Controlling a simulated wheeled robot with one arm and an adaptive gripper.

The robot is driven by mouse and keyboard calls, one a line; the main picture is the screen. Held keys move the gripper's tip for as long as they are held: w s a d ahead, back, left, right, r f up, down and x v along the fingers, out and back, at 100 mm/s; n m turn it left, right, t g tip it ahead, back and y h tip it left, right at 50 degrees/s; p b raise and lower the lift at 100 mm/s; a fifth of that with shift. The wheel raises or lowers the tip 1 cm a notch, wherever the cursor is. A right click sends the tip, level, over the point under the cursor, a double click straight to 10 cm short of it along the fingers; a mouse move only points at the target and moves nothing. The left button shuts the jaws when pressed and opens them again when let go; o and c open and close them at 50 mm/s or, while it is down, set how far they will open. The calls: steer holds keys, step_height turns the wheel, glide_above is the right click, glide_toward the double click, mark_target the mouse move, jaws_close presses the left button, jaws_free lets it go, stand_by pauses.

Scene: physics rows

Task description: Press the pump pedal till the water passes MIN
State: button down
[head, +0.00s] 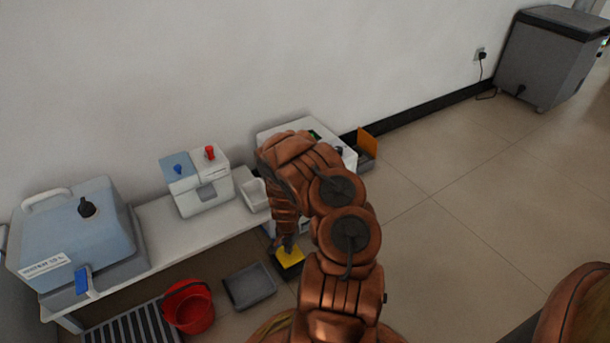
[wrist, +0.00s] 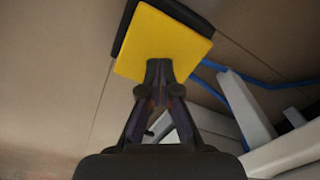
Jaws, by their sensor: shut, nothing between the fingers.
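The pump pedal (head: 290,256) is a yellow plate on a dark base, on the floor below the right end of the low bench. In the wrist view the yellow pedal (wrist: 163,45) fills the upper middle, with its dark base showing along the upper edges. My gripper (wrist: 159,64) is shut and empty, its fingertips at the pedal's near edge; whether they touch it I cannot tell. In the head view my gripper (head: 287,247) points down over the pedal and covers part of it. No water level or MIN mark can be made out.
A blue-grey tank (head: 75,225) and a white dispenser (head: 205,195) stand on the white bench (head: 160,225). A red bucket (head: 188,308) and a grey tray (head: 250,287) are on the floor left of the pedal. Blue hose (wrist: 250,78) runs beside the pedal.

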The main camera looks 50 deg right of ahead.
steer(key=shift+f+b, duration=1.6)
steer(key=shift+f, duration=0.3)
step_height(320, 180, up, 8)
steer(key=p, duration=0.6)
steer(key=shift+p, duration=0.4)
